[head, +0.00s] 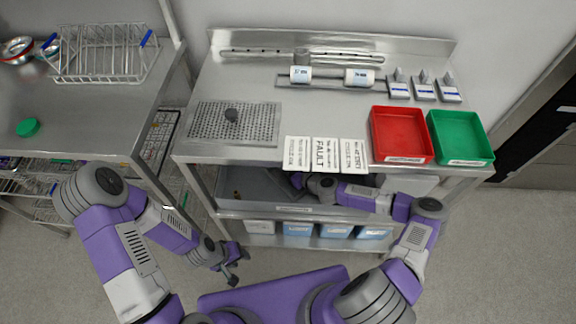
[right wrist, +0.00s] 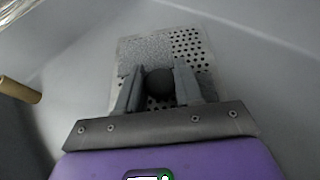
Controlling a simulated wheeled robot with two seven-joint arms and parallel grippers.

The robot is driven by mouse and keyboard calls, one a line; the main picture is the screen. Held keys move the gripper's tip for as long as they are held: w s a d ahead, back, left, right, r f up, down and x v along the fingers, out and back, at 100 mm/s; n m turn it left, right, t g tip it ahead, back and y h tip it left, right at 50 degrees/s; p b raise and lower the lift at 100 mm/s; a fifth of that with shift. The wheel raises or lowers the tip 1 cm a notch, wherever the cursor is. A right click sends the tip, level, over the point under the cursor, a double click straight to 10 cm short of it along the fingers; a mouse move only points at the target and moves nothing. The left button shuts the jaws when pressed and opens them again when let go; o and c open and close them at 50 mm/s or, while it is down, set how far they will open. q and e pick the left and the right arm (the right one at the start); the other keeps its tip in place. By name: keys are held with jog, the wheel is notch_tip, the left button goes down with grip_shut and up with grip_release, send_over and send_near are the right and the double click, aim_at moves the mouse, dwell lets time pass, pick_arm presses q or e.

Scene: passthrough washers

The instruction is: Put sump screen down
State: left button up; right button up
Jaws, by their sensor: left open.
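The sump screen (right wrist: 192,45) is a pale perforated plate with a dark round knob, seen in the right wrist view; part of its surface looks speckled grey. My right gripper (right wrist: 160,75) has its fingers on both sides of the knob, seemingly closed on it. In the head view my right arm reaches into the grey basin (head: 250,190) under the worktop, and the worktop edge and signs partly hide the hand. I cannot tell whether the plate touches the basin floor. My left gripper (head: 238,268) is open and empty, low in front of the bench.
On the worktop lie another perforated plate with a knob (head: 255,125), white signs (head: 325,153), a red tray (head: 402,157) and a green tray (head: 462,160). A side table (head: 90,115) holds a wire rack. A brown rod (right wrist: 20,90) shows at the left in the wrist view.

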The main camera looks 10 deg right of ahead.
jog(key=o, duration=0.4)
jog(key=p+v, duration=0.2)
jog(key=v, duration=0.4)
jog(key=shift+s+d+r, duration=0.15)
jog(key=shift+s+r, duration=0.05)
jog(key=shift+r, duration=0.05)
jog(key=shift+s+d+r+p, duration=0.1)
jog(key=shift+s+d+p, duration=0.1)
jog(key=shift+s+p, duration=0.15)
jog(key=shift+r, duration=0.1)
